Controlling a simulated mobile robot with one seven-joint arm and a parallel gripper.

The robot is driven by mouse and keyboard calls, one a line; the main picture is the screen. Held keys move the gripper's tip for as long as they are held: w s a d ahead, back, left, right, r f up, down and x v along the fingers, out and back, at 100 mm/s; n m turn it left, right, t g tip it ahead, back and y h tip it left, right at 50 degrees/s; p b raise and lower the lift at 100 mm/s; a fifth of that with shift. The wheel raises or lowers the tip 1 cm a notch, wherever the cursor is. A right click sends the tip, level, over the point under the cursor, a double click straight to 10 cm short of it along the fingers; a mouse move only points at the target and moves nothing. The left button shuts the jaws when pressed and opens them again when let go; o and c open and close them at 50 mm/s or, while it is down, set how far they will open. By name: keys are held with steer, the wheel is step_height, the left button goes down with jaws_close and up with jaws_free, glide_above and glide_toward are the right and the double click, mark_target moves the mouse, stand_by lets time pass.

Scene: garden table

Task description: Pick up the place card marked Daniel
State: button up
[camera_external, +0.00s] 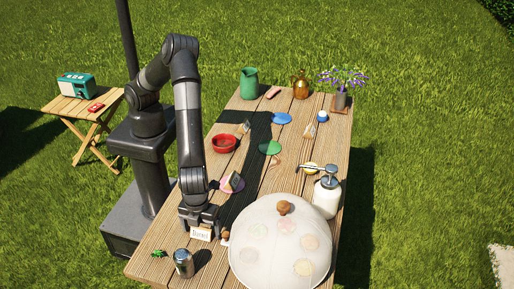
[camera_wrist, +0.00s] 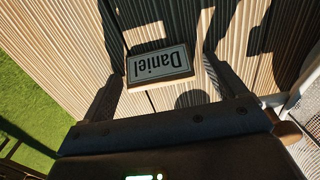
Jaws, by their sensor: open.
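The place card marked Daniel (camera_external: 201,233) stands near the front left of the wooden table, just at my gripper. In the wrist view the Daniel card (camera_wrist: 158,64) shows its lettering upside down and lies between the two finger lines, a little ahead of the fingertips. My gripper (camera_external: 200,219) points down over the table. Its two fingers also show in the wrist view (camera_wrist: 166,82), spread apart on either side of the card. I cannot tell whether either finger touches the card.
A mesh food dome (camera_external: 281,249) with a wooden knob sits close on the right. A metal shaker (camera_external: 184,263) and a small green item (camera_external: 158,253) are in front.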

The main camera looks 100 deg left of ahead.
steer(key=c, duration=1.1)
steer(key=shift+o, duration=0.2)
